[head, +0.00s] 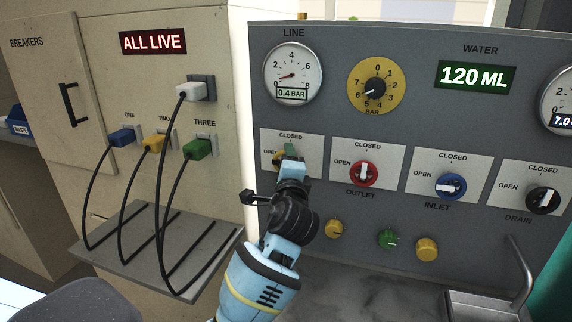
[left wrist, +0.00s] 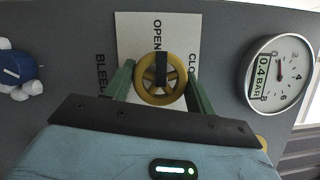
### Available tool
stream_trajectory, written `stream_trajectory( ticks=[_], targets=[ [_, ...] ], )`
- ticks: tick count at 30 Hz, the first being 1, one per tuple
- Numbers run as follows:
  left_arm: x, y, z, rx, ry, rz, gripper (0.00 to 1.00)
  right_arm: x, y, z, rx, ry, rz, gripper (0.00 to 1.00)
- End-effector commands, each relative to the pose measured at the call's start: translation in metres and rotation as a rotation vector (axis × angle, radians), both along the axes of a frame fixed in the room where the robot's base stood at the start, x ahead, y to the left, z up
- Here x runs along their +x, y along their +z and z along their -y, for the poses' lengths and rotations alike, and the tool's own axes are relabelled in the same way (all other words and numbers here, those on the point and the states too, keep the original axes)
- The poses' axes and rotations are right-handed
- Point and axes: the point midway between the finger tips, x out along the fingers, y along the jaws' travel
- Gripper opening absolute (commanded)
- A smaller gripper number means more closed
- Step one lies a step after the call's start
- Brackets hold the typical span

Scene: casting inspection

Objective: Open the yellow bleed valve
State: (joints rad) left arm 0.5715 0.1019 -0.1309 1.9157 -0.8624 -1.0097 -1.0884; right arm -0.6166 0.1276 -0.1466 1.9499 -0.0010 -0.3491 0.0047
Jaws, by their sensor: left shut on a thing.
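The yellow bleed valve (head: 277,157) is a round handwheel on a white plate marked CLOSED and OPEN; my gripper hides most of it in the head view. The left wrist view shows the wheel (left wrist: 160,99) between my green fingers, with its dark bar pointing to the OPEN word. The view is turned, so CLOSED lies to the right and BLEED to the left. My left gripper (head: 289,153) is at the valve, shut on the wheel; it also shows in the left wrist view (left wrist: 161,90). My right gripper is not in view.
The red outlet valve (head: 363,174), blue inlet valve (head: 450,185) and black drain valve (head: 542,200) sit to the right. The line gauge (head: 293,73) above reads 0.4 bar. Breaker cables hang over a shelf (head: 125,255) at left.

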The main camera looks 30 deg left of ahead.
Motion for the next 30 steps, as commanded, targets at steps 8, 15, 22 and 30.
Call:
stream_trajectory(
  ticks=[8,15,22,30],
  targets=[
    [-0.0002,0.0013,-0.0007,-0.034,0.002,0.01,0.33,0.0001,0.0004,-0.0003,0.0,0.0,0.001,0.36],
    [-0.0003,0.0013,-0.0007,-0.035,0.001,0.011,0.33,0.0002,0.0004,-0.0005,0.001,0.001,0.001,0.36],
    [-0.0003,0.0012,-0.0005,-0.035,0.001,0.01,0.74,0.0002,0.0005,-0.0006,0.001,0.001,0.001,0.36],
    [-0.0002,0.0004,-0.0002,-0.032,0.0,0.008,0.77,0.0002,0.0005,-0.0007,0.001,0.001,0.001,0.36]
  ],
)
